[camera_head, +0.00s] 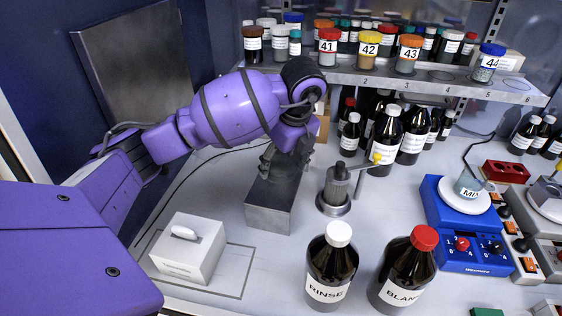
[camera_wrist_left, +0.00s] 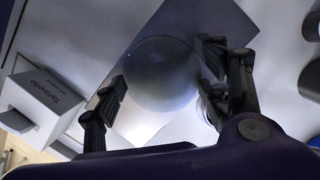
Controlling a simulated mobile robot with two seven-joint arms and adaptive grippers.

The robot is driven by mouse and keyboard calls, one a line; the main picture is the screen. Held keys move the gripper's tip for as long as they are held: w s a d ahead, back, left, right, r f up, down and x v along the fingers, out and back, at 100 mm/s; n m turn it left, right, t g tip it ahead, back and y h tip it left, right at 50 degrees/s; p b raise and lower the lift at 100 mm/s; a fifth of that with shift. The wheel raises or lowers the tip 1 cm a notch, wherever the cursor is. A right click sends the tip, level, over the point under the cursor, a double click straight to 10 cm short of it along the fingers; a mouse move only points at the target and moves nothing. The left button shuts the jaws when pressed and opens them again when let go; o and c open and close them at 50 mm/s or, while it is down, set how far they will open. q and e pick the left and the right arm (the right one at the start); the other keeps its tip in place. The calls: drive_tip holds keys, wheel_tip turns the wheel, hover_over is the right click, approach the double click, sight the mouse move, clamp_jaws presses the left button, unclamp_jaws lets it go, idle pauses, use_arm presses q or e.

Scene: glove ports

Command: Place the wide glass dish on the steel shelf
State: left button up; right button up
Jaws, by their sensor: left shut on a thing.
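My left gripper (camera_head: 286,158) reaches down over a grey steel box-like stand (camera_head: 270,208) in the head view. The round, dark, see-through glass dish (camera_wrist_left: 160,72) sits between the two fingers of this gripper (camera_wrist_left: 163,88) in the left wrist view, and the gripper is shut on it. A flat steel surface (camera_wrist_left: 210,18) lies beneath the dish; I cannot tell whether they touch. In the head view the fingers and arm hide most of the dish. A long steel shelf (camera_head: 425,82) with numbered places carries jars at the back. My right gripper is not in view.
A white wipes box (camera_head: 190,248) stands at the front left. A steel holder (camera_head: 335,190) stands close right of the stand. The RINSE bottle (camera_head: 331,268) and BLANK bottle (camera_head: 404,270) stand in front. A blue stirrer (camera_head: 460,220) is at the right.

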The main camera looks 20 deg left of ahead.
use_arm(q)
drive_tip(key=shift+f, duration=0.1)
drive_tip(key=o, duration=1.2)
drive_tip(key=v, duration=1.2)
drive_tip(key=shift+d, duration=0.1)
